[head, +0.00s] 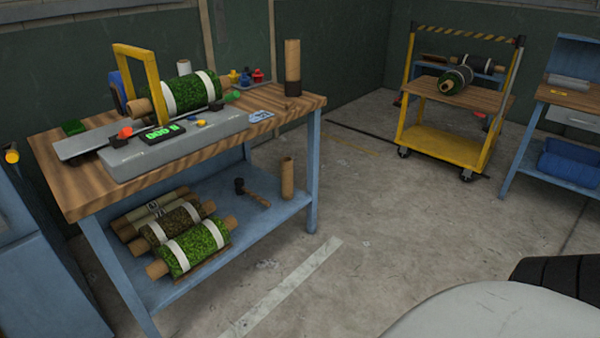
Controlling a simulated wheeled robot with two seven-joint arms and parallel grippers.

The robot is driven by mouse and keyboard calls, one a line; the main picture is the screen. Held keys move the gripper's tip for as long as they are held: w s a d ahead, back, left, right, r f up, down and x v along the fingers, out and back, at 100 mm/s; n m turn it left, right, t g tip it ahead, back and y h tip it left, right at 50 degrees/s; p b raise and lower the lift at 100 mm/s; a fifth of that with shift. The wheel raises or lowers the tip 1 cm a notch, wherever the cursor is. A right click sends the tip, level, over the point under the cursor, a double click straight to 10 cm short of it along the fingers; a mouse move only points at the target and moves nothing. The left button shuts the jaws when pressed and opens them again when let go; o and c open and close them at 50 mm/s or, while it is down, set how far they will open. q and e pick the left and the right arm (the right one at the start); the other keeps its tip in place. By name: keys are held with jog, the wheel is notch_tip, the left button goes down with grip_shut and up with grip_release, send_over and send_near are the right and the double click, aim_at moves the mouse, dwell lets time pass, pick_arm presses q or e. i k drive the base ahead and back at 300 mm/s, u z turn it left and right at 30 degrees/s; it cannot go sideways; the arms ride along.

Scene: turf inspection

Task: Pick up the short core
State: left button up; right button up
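Two bare brown cardboard cores stand upright at the workbench. One core (287,178) stands on the blue lower shelf (285,208), near its right end, and looks the shorter. The other core (292,62) stands on the wooden bench top (312,99) at its back right corner, with a dark band or holder around its foot. Neither of my grippers shows in the head view, so their state cannot be seen.
A turf roll (192,92) lies by a yellow frame (153,75) and a grey scale (165,149) on the bench. Turf rolls (196,247) and a mallet (252,192) share the lower shelf. A yellow trolley (440,145) stands behind. Floor right of the bench is clear.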

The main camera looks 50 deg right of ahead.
aim_at(286, 166)
jog(key=z, duration=1.1)
jog(key=i, duration=1.9)
jog(key=u, duration=0.55)
jog(key=i, duration=0.55)
jog(key=u, duration=0.05)
